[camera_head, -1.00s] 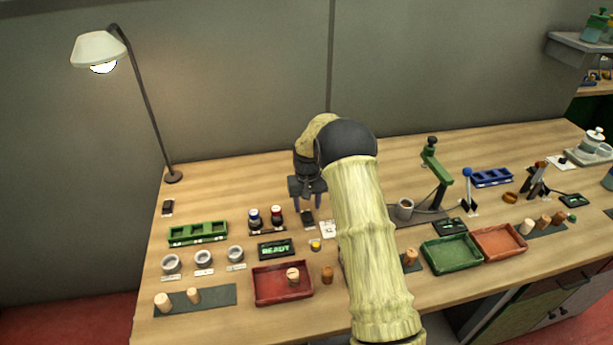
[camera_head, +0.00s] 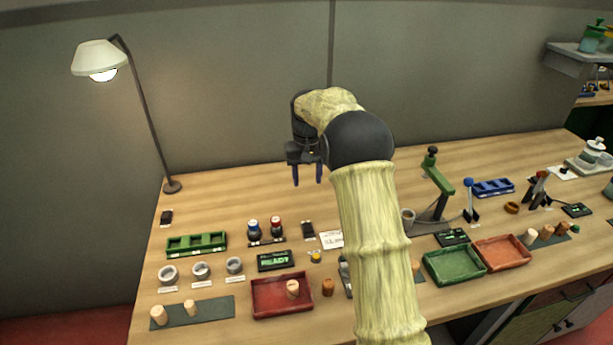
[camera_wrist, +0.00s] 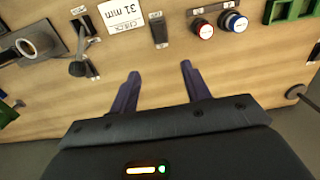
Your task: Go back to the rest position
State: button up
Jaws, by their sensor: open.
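My gripper (camera_head: 308,174) is in the air above the back of the wooden workbench (camera_head: 400,170), fingers pointing down. Its two dark purple fingers are spread apart with nothing between them. In the wrist view my gripper (camera_wrist: 158,88) also shows open and empty over bare wood. My arm crosses the middle of the head view and hides part of the bench behind it.
A red tray (camera_head: 262,309) holding a cork, a dark mat (camera_head: 215,309) with two corks, and a green tray (camera_head: 437,278) stand near the front. A green press (camera_head: 438,180) is right of my arm. A lamp (camera_head: 140,100) stands at left. The bench's back middle is clear.

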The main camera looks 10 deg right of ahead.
dwell(0.3)
jog(key=s+f+t+p, duration=0.1)
jog(key=s+t, duration=0.1)
jog(key=s, duration=2.8)
jog(key=shift+s+t, duration=0.3)
jog(key=shift+s, duration=0.1)
jog(key=shift+a+f, duration=0.1)
